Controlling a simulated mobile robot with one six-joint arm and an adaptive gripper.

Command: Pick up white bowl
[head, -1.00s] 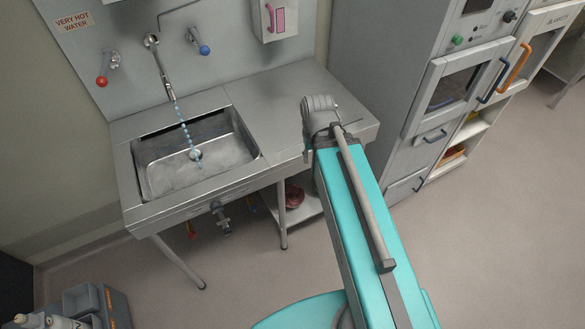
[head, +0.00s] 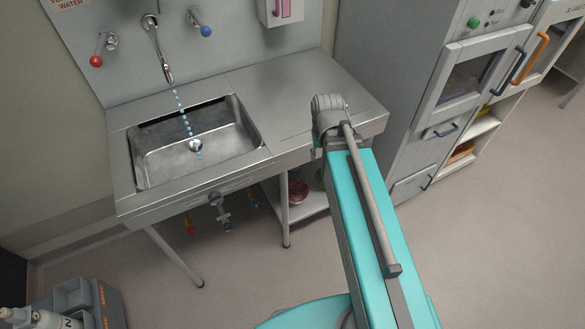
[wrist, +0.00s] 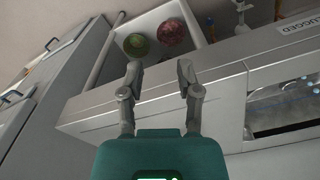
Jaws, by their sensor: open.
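No white bowl can be made out in either view. A dark red, round bowl-like thing (head: 298,190) sits on the low shelf under the counter; it also shows in the wrist view (wrist: 170,32). A green round bowl-like thing (wrist: 136,45) sits beside it there. My gripper (wrist: 160,72) is open and empty, with its two fingers apart in front of the counter edge, in line with the shelf opening. In the head view my gripper is hidden behind my arm.
The steel counter (head: 290,100) has a sink (head: 190,155) with blue drops falling from its tap (head: 165,65). Counter legs (head: 285,215) flank the shelf (head: 310,207). A grey cabinet (head: 395,100) stands at right. Floor in front is clear.

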